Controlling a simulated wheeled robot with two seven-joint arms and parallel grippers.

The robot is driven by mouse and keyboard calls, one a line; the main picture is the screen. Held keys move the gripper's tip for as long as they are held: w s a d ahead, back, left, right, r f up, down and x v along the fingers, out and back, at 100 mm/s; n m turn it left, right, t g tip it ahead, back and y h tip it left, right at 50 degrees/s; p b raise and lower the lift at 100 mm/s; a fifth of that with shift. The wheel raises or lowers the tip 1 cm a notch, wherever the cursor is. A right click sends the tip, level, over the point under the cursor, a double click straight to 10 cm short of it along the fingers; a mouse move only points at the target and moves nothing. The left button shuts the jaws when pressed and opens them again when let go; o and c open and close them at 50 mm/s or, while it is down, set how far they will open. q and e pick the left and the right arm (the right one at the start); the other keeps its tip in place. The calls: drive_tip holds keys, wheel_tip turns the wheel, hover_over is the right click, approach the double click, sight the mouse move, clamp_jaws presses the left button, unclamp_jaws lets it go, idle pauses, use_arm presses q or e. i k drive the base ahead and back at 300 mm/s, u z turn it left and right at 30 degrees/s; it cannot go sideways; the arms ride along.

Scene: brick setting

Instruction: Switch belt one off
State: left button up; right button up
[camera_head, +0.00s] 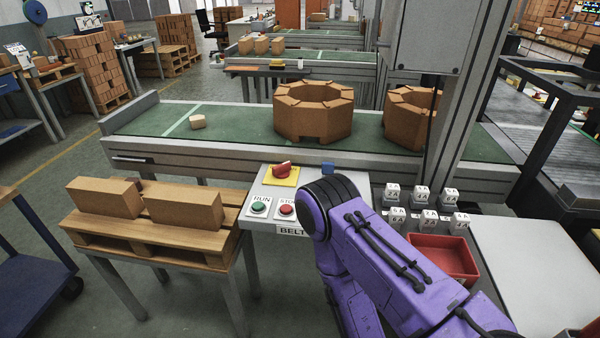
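A pale control panel (269,187) stands in front of the conveyor, with a label reading "BELT"; the rest of the label is hidden behind my purple arm. On the panel are a green button (259,208) marked RUN and a red button (286,211) marked STOP, partly lettered. Behind them a red knob (283,168) sits on a yellow plate. My purple arm from the lower right covers the panel's right side. Neither gripper shows.
Right of my arm are small labelled white blocks (421,194), a red tray (452,262) and a white tabletop (535,270). A grey machine column (455,140) rises over the belt.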

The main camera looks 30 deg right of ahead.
sight(282, 170)
drive_tip(key=z, duration=1.3)
drive_tip(key=i, duration=0.15)
drive_tip(key=z, duration=0.25)
drive_tip(key=k, duration=1.15)
drive_tip(key=u, duration=0.65)
drive_tip(key=i, duration=0.8)
drive_tip(key=u, duration=0.05)
